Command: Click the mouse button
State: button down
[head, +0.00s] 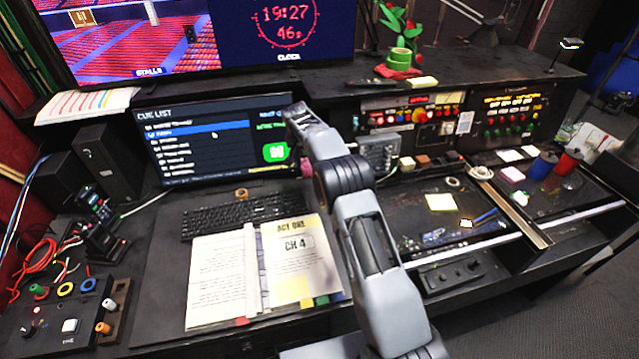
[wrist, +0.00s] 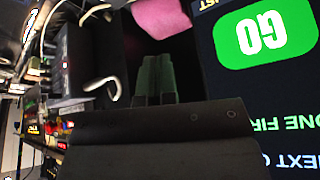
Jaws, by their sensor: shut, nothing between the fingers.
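I cannot make out a computer mouse in either view; my arm covers part of the desk right of the keyboard (head: 235,214). The monitor (head: 180,160) shows a cue list, an arrow cursor on it and a green GO box (head: 276,153). In the wrist view, the GO box (wrist: 263,34) is upside down at upper right. My gripper (wrist: 155,78) is shut and empty, its dark fingers side by side, left of the monitor in that view. A pink item (wrist: 160,18) lies beyond the fingertips. It shows partly behind my arm in the head view (head: 306,169).
An open binder (head: 225,275) lies in front of the keyboard. A button box (head: 65,318) and cables are at left. Lit control panels (head: 412,115), a yellow note (head: 441,202) and cups (head: 543,166) are at right.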

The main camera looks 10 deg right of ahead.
jog(key=shift+a+x, duration=0.2)
jog(key=shift+x, duration=0.65)
jog(key=shift+a+x, duration=0.2)
jog(key=shift+x, duration=0.6)
jog(key=shift+w, duration=0.1)
jog(key=f+b, duration=0.2)
jog(key=s+d+f+b, duration=0.1)
jog(key=f+b, duration=0.1)
jog(key=s+d+f+b, duration=0.1)
jog(key=b, duration=0.2)
jog(key=shift+s+d+f, duration=0.2)
jog(key=shift+s+f, duration=0.05)
jog(key=shift+f, duration=0.15)
jog(key=shift+s+d+f+b, duration=0.5)
jog(key=shift+f+b, duration=0.25)
jog(key=shift+b, duration=0.3)
jog(key=shift+s+d+f+b, duration=0.25)
jog(key=shift+f+b, duration=0.35)
jog(key=shift+b, duration=0.3)
dwell(0.5)
jog(key=shift+a+r, duration=0.1)
jog(key=shift+r, duration=0.05)
jog(key=shift+w+a+r+p, duration=0.25)
jog(key=shift+r+p, duration=0.2)
jog(key=shift+p, duration=0.15)
